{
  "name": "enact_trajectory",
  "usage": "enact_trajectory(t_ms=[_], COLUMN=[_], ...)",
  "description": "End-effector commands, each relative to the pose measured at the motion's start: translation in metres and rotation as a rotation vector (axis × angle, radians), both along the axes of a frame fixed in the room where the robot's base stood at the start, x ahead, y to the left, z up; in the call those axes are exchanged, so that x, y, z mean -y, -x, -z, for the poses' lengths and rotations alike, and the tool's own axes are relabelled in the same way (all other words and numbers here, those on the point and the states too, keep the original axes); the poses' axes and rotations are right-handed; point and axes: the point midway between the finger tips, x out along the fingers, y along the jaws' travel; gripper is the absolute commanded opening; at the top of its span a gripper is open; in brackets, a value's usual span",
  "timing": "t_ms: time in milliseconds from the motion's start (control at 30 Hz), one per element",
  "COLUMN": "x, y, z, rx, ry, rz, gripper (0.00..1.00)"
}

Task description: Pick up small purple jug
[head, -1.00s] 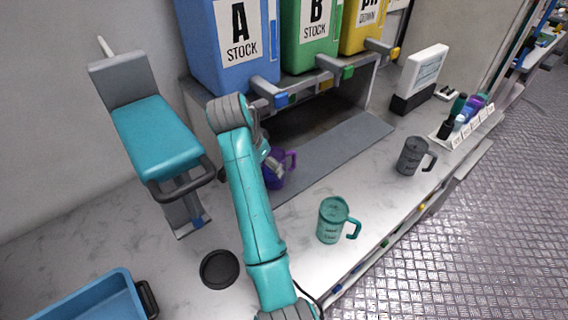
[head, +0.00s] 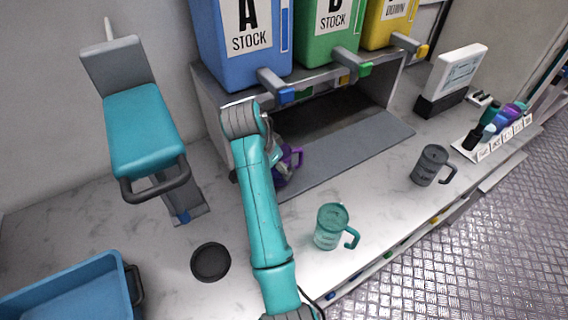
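The small purple jug (head: 291,157) stands under the blue stock tank, at the left end of the grey shelf mat. Its handle points right, and my arm hides much of its left side. My gripper (head: 274,166) is at the jug's left side, mostly hidden behind my own teal arm. Some grey finger parts show against the jug. I cannot tell whether the fingers are open or shut on it, or whether the jug is lifted.
A teal jug (head: 331,228) and a dark grey jug (head: 430,166) stand on the marble counter to the right. A black round pad (head: 210,263), a blue tray (head: 128,284) and a teal press-like device (head: 143,130) are on the left. Tank taps (head: 287,95) hang above the purple jug.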

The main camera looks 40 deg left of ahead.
Motion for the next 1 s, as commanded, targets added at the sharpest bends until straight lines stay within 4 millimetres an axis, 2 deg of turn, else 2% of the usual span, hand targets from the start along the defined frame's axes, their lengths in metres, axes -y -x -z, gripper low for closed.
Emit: enact_trajectory(t_ms=[33, 67, 233, 267, 533, 700, 1000], x=[0.000, 0.000, 0.000, 0.000, 0.000, 0.000, 0.049], y=[0.000, 0.000, 0.000, 0.000, 0.000, 0.000, -0.020], z=[0.001, 0.001, 0.001, 0.001, -0.002, -0.015, -0.014], rx=[-0.001, -0.001, -0.001, -0.001, -0.002, 0.000, -0.001], ry=[0.001, 0.001, 0.000, 0.000, 0.000, -0.001, 0.000], rz=[0.000, -0.001, -0.001, -0.001, -0.001, -0.001, 0.003], gripper=[0.34, 0.27, 0.26, 0.20, 0.20, 0.20, 0.19])
